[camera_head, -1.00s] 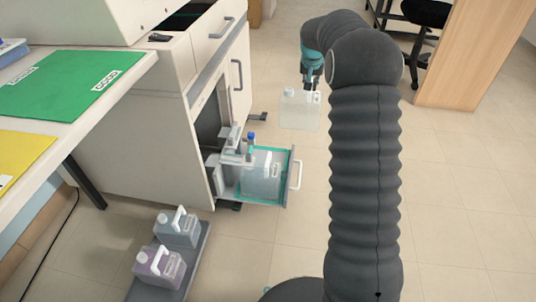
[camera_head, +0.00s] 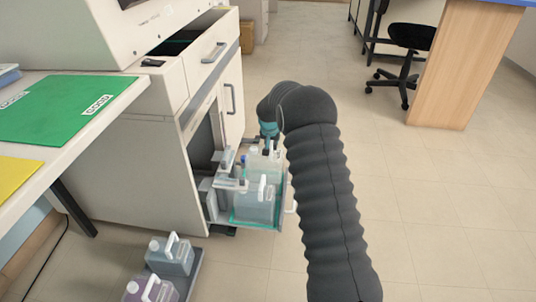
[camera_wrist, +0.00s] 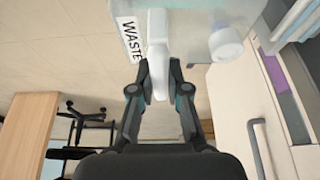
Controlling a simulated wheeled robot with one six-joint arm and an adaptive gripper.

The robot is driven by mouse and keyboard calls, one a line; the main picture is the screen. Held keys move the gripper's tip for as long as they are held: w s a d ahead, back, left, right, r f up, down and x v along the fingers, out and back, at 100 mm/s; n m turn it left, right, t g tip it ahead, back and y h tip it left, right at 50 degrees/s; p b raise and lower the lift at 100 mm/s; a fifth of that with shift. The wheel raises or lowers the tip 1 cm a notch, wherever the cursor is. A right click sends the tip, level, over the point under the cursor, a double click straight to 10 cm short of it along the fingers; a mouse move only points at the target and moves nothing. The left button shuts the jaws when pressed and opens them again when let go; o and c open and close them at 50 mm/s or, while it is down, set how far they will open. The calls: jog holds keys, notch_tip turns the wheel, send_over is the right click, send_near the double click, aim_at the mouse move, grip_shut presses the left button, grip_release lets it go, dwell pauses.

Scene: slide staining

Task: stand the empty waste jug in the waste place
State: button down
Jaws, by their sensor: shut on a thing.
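The waste jug, clear with a white handle, white cap and a "WASTE" label, hangs from my gripper (camera_wrist: 160,88). In the wrist view the fingers are shut on its handle, and its clear body (camera_wrist: 190,22) is at the top edge. In the head view the held jug (camera_head: 268,155) is over the far part of the pulled-out drawer (camera_head: 262,226), behind another clear jug (camera_head: 254,207) standing there. My arm and that jug partly hide it. I cannot tell whether it touches the drawer floor.
Fixtures with a blue-topped piece (camera_head: 243,160) stand at the drawer's left. Two jugs, one grey (camera_head: 170,258) and one purple (camera_head: 150,290), stand on a low floor tray. The white cabinet (camera_head: 140,165) bounds the left.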

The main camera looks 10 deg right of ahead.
aim_at(265, 159)
jog(key=shift+w+a+f, duration=0.5)
jog(key=shift+a+f, duration=0.1)
jog(key=shift+a, duration=0.05)
jog(key=shift+f, duration=1.85)
jog(key=shift+f, duration=0.15)
jog(key=c, duration=1.2)
grip_release()
jog(key=shift+o, duration=0.2)
